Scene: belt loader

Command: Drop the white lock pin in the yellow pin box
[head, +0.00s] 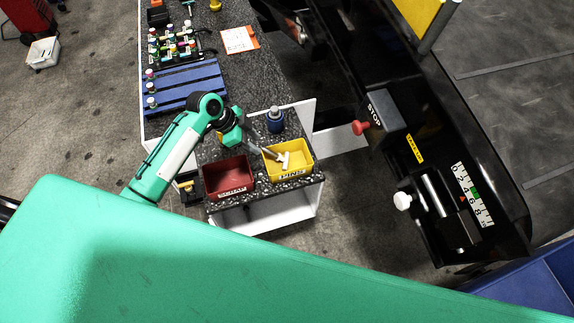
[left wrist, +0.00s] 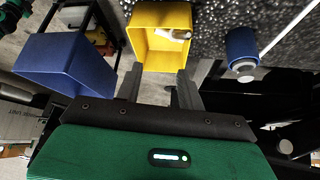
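The yellow pin box (head: 304,148) stands at the near right corner of the speckled bench top. In the left wrist view the yellow box (left wrist: 139,41) is straight ahead of the fingers. A white pin (head: 285,163) with a short crosspiece lies inside it. In the left wrist view the pin (left wrist: 173,34) rests by the wall, clear of the fingers. My left gripper (head: 272,154) is over the box. In the left wrist view its two fingers (left wrist: 158,88) are apart with nothing between them. My right gripper is not in view.
A dark red bin (head: 228,176) stands left of the yellow box. A blue bottle (head: 275,121) stands just behind it. Blue racks and several small parts fill the far bench. On the right, a black machine carries a red stop button (head: 361,128) and a white knob (head: 402,201).

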